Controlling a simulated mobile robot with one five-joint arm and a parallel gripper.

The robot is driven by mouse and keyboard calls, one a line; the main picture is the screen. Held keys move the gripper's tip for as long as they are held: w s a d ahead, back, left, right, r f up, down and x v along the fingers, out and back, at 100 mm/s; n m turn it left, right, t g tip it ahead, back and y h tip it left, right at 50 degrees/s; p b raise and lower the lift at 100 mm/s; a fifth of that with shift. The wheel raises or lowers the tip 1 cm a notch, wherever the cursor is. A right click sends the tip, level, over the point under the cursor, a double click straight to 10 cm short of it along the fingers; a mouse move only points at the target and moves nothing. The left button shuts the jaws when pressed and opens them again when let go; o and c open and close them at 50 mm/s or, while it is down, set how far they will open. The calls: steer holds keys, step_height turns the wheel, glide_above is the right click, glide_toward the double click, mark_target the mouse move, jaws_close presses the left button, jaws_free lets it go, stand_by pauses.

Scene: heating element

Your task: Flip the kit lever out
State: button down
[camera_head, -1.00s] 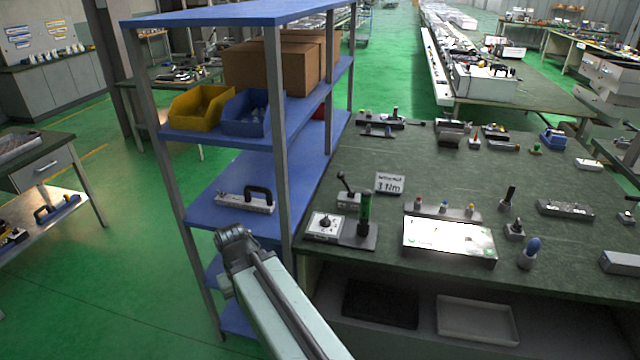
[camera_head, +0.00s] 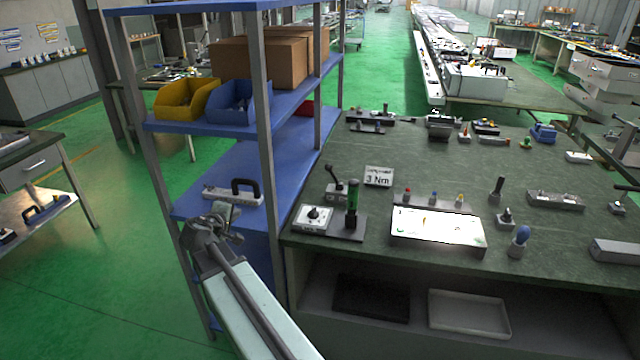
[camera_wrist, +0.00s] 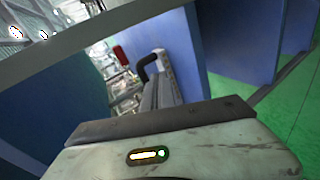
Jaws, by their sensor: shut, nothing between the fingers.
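A small lever with a black knob (camera_head: 333,172) stands tilted on a grey block at the bench's left front, behind a white dial box (camera_head: 314,217). A pale unit with a black arched handle (camera_head: 244,188) lies on the blue middle shelf. I cannot tell for sure which of these is the kit lever. My gripper (camera_head: 228,212) is shut and empty at the shelf's front, just below and in front of the pale unit in the picture. In the wrist view a black handle (camera_wrist: 150,64) shows ahead of my gripper body. My fingertips are hard to make out there.
Grey shelf posts (camera_head: 262,150) stand close to the right of my gripper. A yellow bin (camera_head: 187,98) and a blue bin (camera_head: 238,102) sit on the shelf above. The green bench (camera_head: 560,222) holds several devices. Open floor lies to the left.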

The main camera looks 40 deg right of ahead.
mark_target(332, 174)
steer(key=s+d+n+h+b, duration=0.1)
steer(key=d+h+b, duration=0.1)
steer(key=d, duration=0.6)
steer(key=d+f+n+t+h+b, duration=0.1)
steer(key=d+b, duration=0.3)
steer(key=d, duration=0.4)
steer(key=s+d+f+n+h+b, duration=0.1)
steer(key=d+n+h+b, duration=0.1)
steer(key=d+b, duration=0.2)
steer(key=shift+s+d+h, duration=0.15)
steer(key=shift+d, duration=0.8)
steer(key=shift+s+d+h, duration=0.15)
steer(key=shift+d, duration=0.8)
steer(key=shift+s+d+r, duration=0.1)
steer(key=shift+s+d, duration=0.15)
steer(key=shift+d, duration=0.05)
steer(key=shift+r, duration=0.1)
steer(key=w+d+r+p, duration=0.1)
steer(key=w+d, duration=0.1)
steer(key=d, duration=0.9)
steer(key=shift+d+r+p, duration=0.15)
steer(key=shift+r+p, duration=0.05)
steer(key=shift+p, duration=0.15)
